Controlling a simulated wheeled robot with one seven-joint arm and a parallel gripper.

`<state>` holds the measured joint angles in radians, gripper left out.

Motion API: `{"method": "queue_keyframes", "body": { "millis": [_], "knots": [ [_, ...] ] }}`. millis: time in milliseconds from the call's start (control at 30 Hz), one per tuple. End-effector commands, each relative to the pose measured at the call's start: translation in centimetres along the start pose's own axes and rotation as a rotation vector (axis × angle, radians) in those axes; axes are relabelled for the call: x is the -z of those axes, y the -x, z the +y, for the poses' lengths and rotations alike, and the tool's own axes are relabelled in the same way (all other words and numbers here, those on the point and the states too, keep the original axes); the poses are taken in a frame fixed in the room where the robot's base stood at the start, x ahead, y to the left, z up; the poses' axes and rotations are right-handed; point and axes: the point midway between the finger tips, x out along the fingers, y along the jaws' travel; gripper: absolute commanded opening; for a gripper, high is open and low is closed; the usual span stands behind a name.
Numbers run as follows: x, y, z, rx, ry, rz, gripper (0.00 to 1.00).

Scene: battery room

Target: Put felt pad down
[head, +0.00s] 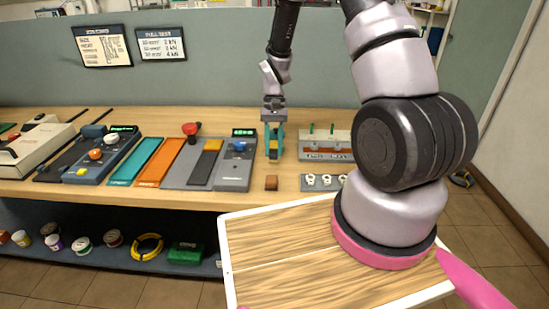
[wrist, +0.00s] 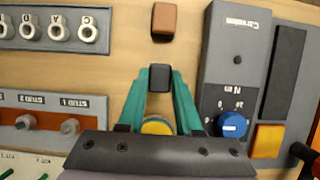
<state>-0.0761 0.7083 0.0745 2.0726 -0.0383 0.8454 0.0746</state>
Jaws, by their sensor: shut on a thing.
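My gripper (head: 273,153) points down over the workbench, between the grey tester and the stud rack. In the wrist view its teal fingers (wrist: 158,80) are shut on a small dark grey block, which looks like the felt pad (wrist: 158,78). The pad sits at the fingertips. Whether its underside touches the bench cannot be told. A brown block (head: 271,183) lies on the bench near the front edge, apart from the fingers; it also shows at the top of the wrist view (wrist: 164,18).
The grey tester (head: 235,165) with a blue knob stands left of the gripper. The stud rack (head: 325,152) and a strip of white rings (head: 323,181) are on the right. A yellow round thing (wrist: 157,126) shows between the fingers. My wooden tray (head: 280,245) is in front.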

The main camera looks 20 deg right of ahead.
Motion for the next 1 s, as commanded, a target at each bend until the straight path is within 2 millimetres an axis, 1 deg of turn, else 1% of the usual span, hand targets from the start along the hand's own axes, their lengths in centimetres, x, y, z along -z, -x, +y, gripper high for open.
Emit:
{"method": "queue_keyframes", "body": {
  "millis": [200, 267, 600, 633, 667, 700, 1000],
  "knots": [
    [1.0, -2.7, 0.0, -0.001, -0.001, -0.004, 0.0],
    [1.3, -3.2, 0.0, 0.0, -0.001, -0.003, 0.0],
    [1.4, -3.5, 0.0, 0.0, -0.001, -0.002, 0.0],
    [1.4, -3.5, 0.0, 0.0, -0.001, -0.001, 0.37],
    [1.4, -3.5, 0.0, 0.0, -0.001, -0.001, 0.49],
    [1.4, -3.5, 0.0, 0.0, -0.001, -0.001, 0.63],
    [1.4, -3.5, 0.0, 0.0, -0.001, -0.001, 0.63]
  ]
}}
